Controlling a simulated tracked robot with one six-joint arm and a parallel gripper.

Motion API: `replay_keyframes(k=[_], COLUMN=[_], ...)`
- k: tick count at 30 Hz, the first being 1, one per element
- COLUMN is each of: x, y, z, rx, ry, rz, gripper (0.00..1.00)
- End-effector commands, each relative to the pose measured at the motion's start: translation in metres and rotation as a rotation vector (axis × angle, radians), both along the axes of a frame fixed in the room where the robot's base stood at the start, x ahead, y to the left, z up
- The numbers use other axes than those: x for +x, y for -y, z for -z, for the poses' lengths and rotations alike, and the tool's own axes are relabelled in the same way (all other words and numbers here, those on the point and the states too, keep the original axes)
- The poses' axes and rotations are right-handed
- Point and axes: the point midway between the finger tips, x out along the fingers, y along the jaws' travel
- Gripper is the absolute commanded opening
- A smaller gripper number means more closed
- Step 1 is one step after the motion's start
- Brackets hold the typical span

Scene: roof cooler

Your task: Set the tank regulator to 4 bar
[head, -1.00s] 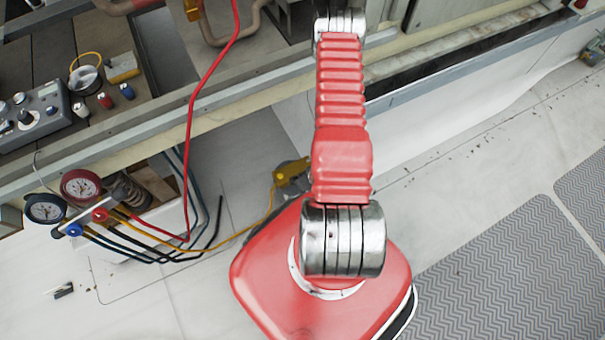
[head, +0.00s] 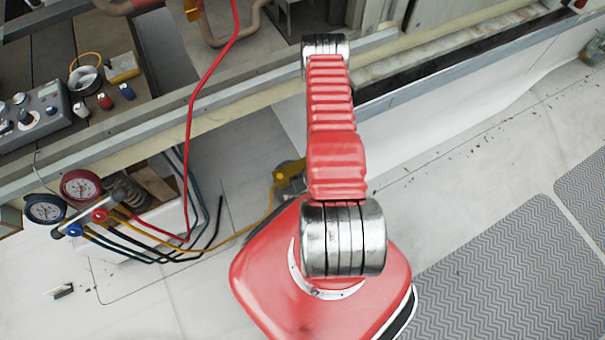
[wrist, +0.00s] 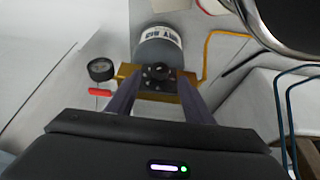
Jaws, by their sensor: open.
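In the wrist view, a grey tank (wrist: 165,45) has a white label reading roughly "DRY N2". A brass regulator (wrist: 188,98) sits at its near end, with a dark round knob (wrist: 158,74) facing me. A small dark-rimmed gauge (wrist: 100,69) is at the left, above a red lever (wrist: 100,91); its reading is too small to tell. My gripper (wrist: 157,90) is open, its two fingers apart on either side of the knob; I cannot tell whether they touch it. In the head view, the brass regulator (head: 289,172) shows partly beside my arm, and my gripper is hidden.
A yellow hose (wrist: 208,55) runs from the regulator's right side. A grey control box (head: 35,115) is on the bench. The grey mat (head: 510,260) at the right is clear.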

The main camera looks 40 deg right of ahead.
Motion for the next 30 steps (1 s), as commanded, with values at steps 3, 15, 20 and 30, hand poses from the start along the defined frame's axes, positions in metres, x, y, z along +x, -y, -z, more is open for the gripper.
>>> replay_keyframes(k=[3, 15, 20, 30], x=[0.006, 0.020, 0.020, 0.020], y=[0.001, 0.006, 0.006, 0.006], z=[0.016, 0.049, 0.050, 0.049], rx=[0.001, 0.000, 0.000, 0.000], ry=[-0.001, 0.000, 0.000, 0.000], rz=[-0.001, -0.001, -0.001, -0.001], gripper=[0.47, 0.47, 0.47, 0.33])
